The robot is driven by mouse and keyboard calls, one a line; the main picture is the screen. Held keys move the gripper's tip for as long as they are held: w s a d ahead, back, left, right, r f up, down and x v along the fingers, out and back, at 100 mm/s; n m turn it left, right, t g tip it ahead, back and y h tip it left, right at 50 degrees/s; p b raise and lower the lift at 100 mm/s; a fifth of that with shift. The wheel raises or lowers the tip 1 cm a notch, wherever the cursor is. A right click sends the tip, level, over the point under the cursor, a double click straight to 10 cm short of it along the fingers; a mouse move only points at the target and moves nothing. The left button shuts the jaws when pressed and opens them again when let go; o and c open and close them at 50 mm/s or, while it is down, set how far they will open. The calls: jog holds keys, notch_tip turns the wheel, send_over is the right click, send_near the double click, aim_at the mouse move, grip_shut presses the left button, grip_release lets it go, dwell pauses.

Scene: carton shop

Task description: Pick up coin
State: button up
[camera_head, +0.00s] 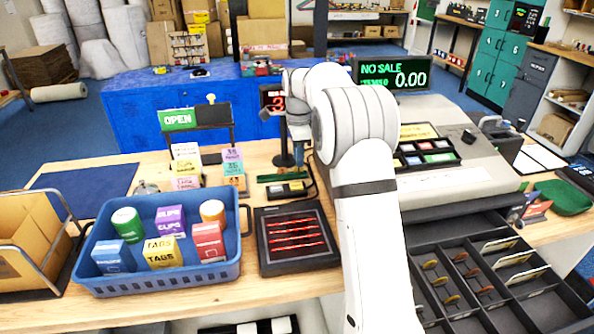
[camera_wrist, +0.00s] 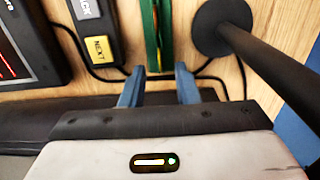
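Several round coins, some gold (camera_head: 430,265) and some copper (camera_head: 472,272), stand in compartments of the open black cash drawer (camera_head: 417,219) at the lower right of the head view. My gripper (camera_wrist: 160,86) shows two blue fingers spread apart in the wrist view, with nothing held between them. In the head view my gripper (camera_head: 299,158) is left of the drawer, over the wooden counter and mostly hidden by my arm. No loose coin can be made out near the fingers. A narrow green holder (camera_wrist: 157,32) lies just beyond them.
A button box (camera_wrist: 98,40) and the round base of a black pole (camera_wrist: 220,27) are close to the fingers. A blue basket of cartons (camera_head: 160,282) and a black tray with red strips (camera_head: 297,262) stand left. The register (camera_head: 450,150) rises behind the drawer.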

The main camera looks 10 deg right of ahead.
aim_at(299, 170)
jog(key=shift+f, duration=1.4)
jog(key=shift+c, duration=0.3)
grip_shut()
